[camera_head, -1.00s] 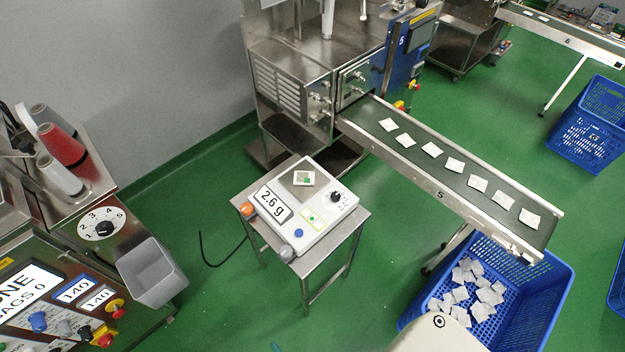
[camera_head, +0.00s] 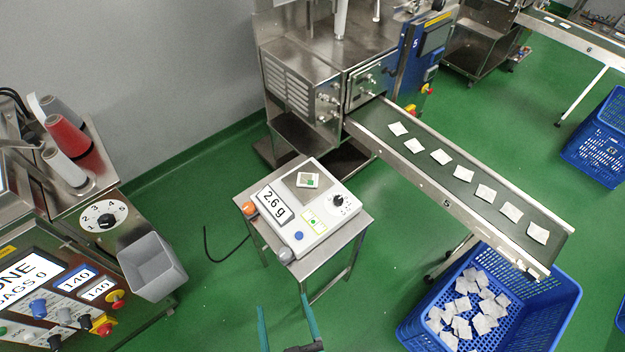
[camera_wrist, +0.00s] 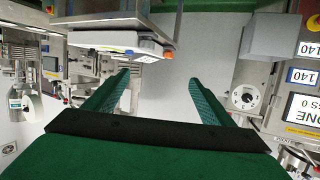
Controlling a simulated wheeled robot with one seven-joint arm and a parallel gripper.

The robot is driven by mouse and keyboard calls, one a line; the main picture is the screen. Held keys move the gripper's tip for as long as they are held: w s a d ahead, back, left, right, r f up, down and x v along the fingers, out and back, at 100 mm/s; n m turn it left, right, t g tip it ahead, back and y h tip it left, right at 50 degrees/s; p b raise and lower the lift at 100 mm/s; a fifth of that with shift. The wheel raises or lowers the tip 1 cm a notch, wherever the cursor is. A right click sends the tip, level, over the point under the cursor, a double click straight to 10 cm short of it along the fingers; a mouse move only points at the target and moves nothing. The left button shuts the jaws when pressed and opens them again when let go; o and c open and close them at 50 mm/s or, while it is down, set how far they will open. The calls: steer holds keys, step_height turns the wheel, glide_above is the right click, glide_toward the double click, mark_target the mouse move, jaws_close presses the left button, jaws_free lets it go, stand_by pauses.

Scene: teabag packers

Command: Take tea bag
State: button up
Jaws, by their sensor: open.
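A tea bag (camera_head: 308,180) with a green and white tag lies on the pan of the white scale (camera_head: 319,229), whose display reads 2.6 g. The scale stands on a small steel table (camera_head: 353,212). My gripper (camera_head: 283,302) shows at the bottom of the head view, its two green fingers apart, in front of and below the table. The wrist view shows the open fingers (camera_wrist: 158,75) with nothing between them, and the scale (camera_wrist: 120,42) appears beyond them at the upper left. The tea bag is not visible in the wrist view.
A conveyor (camera_head: 425,183) with several white tea bags runs from the steel machine (camera_head: 300,75) toward a blue crate (camera_head: 418,333) holding more bags. A grey bin (camera_head: 152,266) hangs on the control machine at left. Green floor surrounds the table.

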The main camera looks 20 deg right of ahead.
steer(key=w+d, duration=0.1)
steer(key=w, duration=0.3)
steer(key=w+d+f+m+h, duration=0.1)
steer(key=w+d, duration=0.1)
steer(key=w, duration=0.3)
steer(key=w+d+f+g+h, duration=0.1)
steer(key=w+d, duration=0.1)
steer(key=w, duration=0.3)
steer(key=shift+w+m, duration=0.2)
steer(key=shift+m, duration=0.2)
steer(key=w+d+r+h, duration=0.1)
steer(key=w+d, duration=0.2)
steer(key=w+d+r+m+g+h, duration=0.1)
steer(key=w+d, duration=0.2)
steer(key=w, duration=0.1)
steer(key=w+d+r+m+h, duration=0.1)
steer(key=w+d+r, duration=0.1)
steer(key=w+d, duration=0.1)
steer(key=shift+w+g, duration=0.3)
steer(key=shift+w, duration=0.45)
glide_toward(308, 179)
steer(key=shift+w+d, duration=0.35)
steer(key=shift+w, duration=0.2)
steer(key=shift+f+x, duration=0.2)
steer(key=shift+x, duration=2.65)
steer(key=shift+a, duration=0.1)
steer(key=shift+s, duration=0.1)
steer(key=shift+c, duration=0.7)
steer(key=c, duration=1)
steer(key=shift+c, duration=0.7)
